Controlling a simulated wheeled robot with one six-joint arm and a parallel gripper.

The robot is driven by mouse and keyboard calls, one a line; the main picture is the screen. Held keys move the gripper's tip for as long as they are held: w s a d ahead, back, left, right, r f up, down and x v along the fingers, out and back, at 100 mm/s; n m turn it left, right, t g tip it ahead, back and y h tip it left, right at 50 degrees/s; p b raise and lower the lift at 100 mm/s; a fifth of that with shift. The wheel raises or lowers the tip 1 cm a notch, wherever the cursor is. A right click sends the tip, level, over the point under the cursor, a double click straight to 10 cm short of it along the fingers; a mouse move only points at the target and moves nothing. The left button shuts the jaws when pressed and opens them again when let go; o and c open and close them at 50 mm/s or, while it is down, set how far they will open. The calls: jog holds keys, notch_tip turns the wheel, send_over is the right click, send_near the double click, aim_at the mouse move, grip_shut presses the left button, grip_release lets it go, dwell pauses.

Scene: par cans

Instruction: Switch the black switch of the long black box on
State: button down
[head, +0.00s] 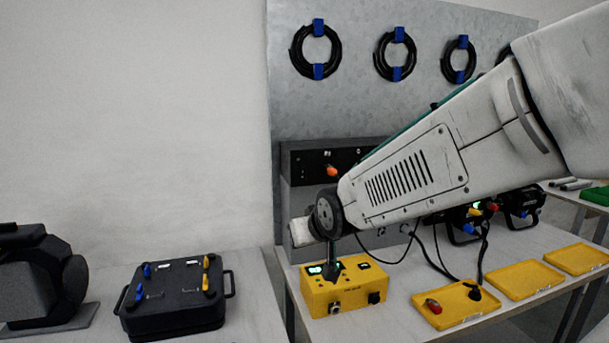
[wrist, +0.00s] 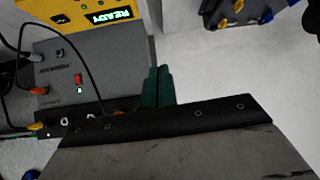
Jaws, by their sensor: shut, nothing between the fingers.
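A long dark box (head: 300,166) stands against the metal board in the head view, with an orange plug on its front. My arm covers its right part. In the wrist view a black strip (wrist: 48,127) with pale rings and coloured plugs looks like part of it. I cannot make out a black switch on it. My gripper (wrist: 156,74) shows in the wrist view as two dark green fingers, shut together and empty. They point toward the gap right of a grey box. In the head view the gripper hangs over or near the yellow box, partly unclear.
The yellow box (head: 347,292) has lit displays; one reads READY in the wrist view. A grey box (wrist: 97,68) carries a red switch, a green light and cables. Yellow trays (head: 460,301) lie right. A black case (head: 180,302) stands left. The wall area above it is clear.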

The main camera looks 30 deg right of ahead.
aim_at(302, 169)
jog(key=w+d+r+m+t+h, duration=0.1)
jog(key=w+d+r+t+h, duration=0.2)
jog(key=w+d+t, duration=0.6)
jog(key=shift+d+r, duration=0.55)
jog(key=shift+d, duration=0.1)
jog(key=shift+w, duration=0.1)
jog(key=x, duration=1.4)
jog(key=shift+d, duration=0.1)
jog(key=shift+d+r, duration=0.1)
